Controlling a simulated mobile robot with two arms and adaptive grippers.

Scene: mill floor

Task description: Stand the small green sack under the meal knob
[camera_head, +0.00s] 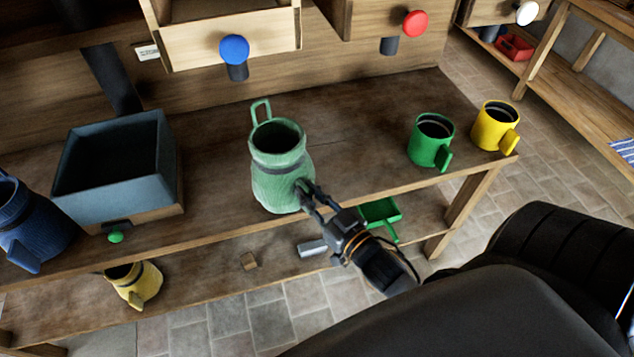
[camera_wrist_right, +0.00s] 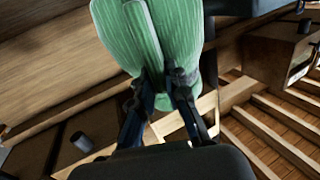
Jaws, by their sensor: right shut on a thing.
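The green sack (camera_head: 280,182), with an open dark top, a dark band and a loop handle, is upright near the front edge of the bench. It also fills the top of the right wrist view (camera_wrist_right: 150,35). My right gripper (camera_head: 306,193) is shut on its lower right side. I cannot tell whether its base touches the bench. A blue knob (camera_head: 234,49), a red knob (camera_head: 415,24) and a white knob (camera_head: 527,13) sit on wooden boxes above, with dark spouts below. I cannot tell which is the meal knob. My left gripper is not in view.
A grey-blue bin (camera_head: 117,165) and a blue sack (camera_head: 32,222) stand left. A green mug (camera_head: 432,140) and yellow mug (camera_head: 495,127) stand right. The bench (camera_head: 350,125) is clear behind the sack. A yellow sack (camera_head: 135,283) and green scoop (camera_head: 380,212) are lower down.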

